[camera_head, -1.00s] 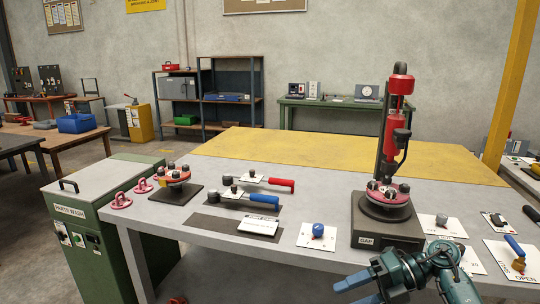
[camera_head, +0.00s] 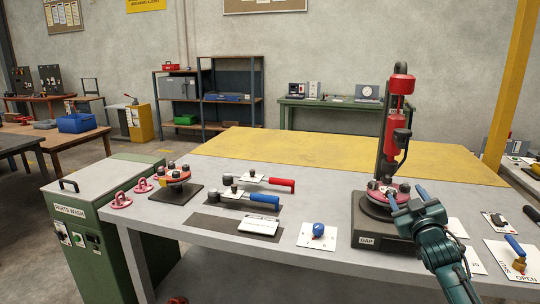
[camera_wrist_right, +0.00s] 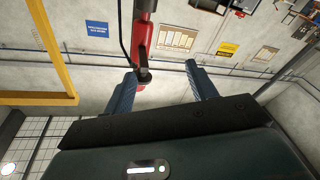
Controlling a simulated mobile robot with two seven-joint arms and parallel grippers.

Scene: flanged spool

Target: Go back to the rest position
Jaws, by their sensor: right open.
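My right gripper (camera_head: 405,197) is open, just in front of the red press (camera_head: 398,85) on the grey table. Its fingers overlap the press's lower round plate (camera_head: 375,191) in the head view; I cannot tell whether they touch it. In the right wrist view the two blue fingers (camera_wrist_right: 160,92) stand apart with nothing gripped between them. The red press column (camera_wrist_right: 142,40) shows beyond them. The press stands on a dark base labelled GAP (camera_head: 366,240), partly hidden by my right arm. My left gripper is not in view.
A red-and-grey flanged piece (camera_head: 174,175) sits on a dark stand at left. Two handled tools, one with a red grip (camera_head: 281,184) and one with a blue grip (camera_head: 264,199), lie mid-table. A blue knob (camera_head: 318,229) and a valve (camera_head: 518,264) sit on cards. The yellow mat (camera_head: 330,150) behind is clear.

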